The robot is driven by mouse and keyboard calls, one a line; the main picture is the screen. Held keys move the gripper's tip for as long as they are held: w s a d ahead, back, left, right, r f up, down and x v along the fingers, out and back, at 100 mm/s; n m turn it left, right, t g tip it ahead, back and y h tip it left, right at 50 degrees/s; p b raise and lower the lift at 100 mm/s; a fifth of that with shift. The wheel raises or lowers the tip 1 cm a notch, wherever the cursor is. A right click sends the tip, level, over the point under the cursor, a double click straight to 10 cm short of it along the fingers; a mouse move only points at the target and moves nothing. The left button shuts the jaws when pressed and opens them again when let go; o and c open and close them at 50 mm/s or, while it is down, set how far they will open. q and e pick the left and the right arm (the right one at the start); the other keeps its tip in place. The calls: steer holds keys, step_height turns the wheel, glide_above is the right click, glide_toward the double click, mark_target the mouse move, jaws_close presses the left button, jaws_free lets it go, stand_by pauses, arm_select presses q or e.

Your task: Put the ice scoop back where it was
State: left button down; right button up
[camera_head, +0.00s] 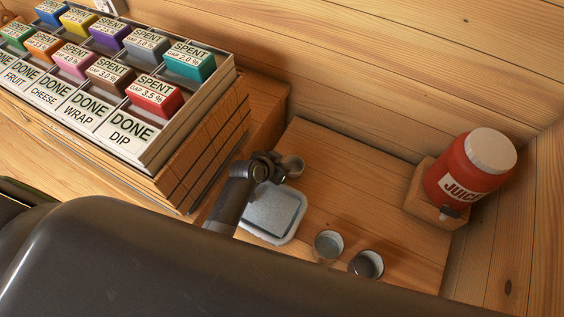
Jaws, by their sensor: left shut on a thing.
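My left gripper (266,164) is shut on what looks like the ice scoop (292,167). Only a small, round, greyish-brown end of the scoop shows at the gripper's right; the fingers hide its handle. The gripper is over the left part of the wooden counter (345,160), just behind a pale shallow tray (293,236) with a flat grey surface inside. I cannot tell whether the scoop touches the counter. My dark left arm covers the bottom of the view and part of the tray's near left side. My right gripper is not in view.
Two open metal cups, one (328,246) left of the other (367,265), stand right of the tray. A red juice dispenser (463,178) is on a wooden block (419,197) at the right. A rack (172,142) of coloured boxes stands left.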

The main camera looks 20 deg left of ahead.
arm_select(q)
steer(key=shift+f, duration=0.1)
steer(key=c, duration=1.3)
jaws_free()
steer(key=shift+r, duration=0.2)
steer(key=v, duration=1.2)
steer(key=shift+s+f+b, duration=0.1)
steer(key=shift+b, duration=0.3)
